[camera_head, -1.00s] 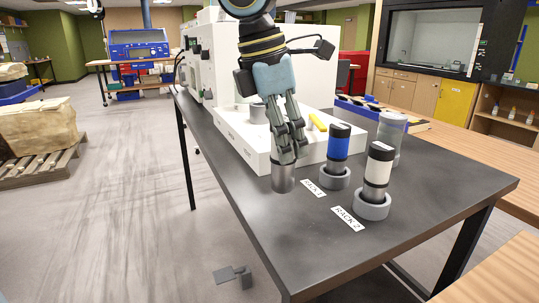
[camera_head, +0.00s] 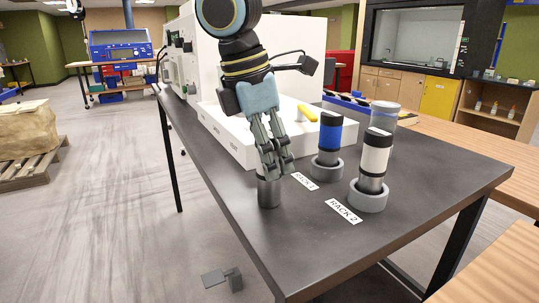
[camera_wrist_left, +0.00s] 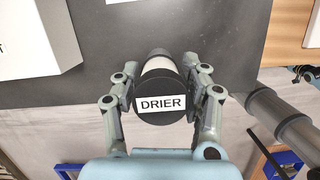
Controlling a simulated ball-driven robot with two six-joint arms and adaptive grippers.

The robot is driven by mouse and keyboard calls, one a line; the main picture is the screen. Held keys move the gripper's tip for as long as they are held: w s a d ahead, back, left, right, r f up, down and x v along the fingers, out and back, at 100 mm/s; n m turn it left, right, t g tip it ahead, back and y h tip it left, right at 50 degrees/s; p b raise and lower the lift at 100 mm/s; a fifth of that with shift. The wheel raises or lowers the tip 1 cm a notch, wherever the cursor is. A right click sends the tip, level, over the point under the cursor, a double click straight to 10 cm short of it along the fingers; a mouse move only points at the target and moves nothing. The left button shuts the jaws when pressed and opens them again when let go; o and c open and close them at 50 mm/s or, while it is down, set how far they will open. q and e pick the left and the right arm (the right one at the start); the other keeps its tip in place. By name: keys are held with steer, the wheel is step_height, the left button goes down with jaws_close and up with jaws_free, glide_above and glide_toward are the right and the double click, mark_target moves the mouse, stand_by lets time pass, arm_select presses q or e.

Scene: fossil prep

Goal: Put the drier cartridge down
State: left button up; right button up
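My left gripper (camera_head: 277,172) comes down from above, its fingers closed around the drier cartridge (camera_head: 269,190). In the left wrist view, the fingers lie on both sides of the cartridge's black cap (camera_wrist_left: 160,85), which carries a white DRIER label. The cartridge is roughly upright at the left edge of the dark table (camera_head: 420,205). I cannot tell whether its base touches the top.
Right of it, a blue-banded cartridge (camera_head: 328,134) stands in a grey ring holder by the RACK 1 label (camera_head: 304,181). A white-banded cartridge (camera_head: 375,158) stands in the holder by RACK 2 (camera_head: 344,211). A white platform (camera_head: 235,141) is behind. The front tabletop is clear.

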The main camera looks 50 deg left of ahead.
arm_select(q)
steer(key=o, duration=0.3)
steer(key=shift+r, duration=0.1)
steer(key=shift+r+p, duration=0.25)
steer(key=shift+p, duration=0.15)
steer(key=p+v, duration=0.1)
steer(key=v, duration=1)
steer(key=shift+s+r, duration=0.1)
steer(key=shift+r, duration=0.2)
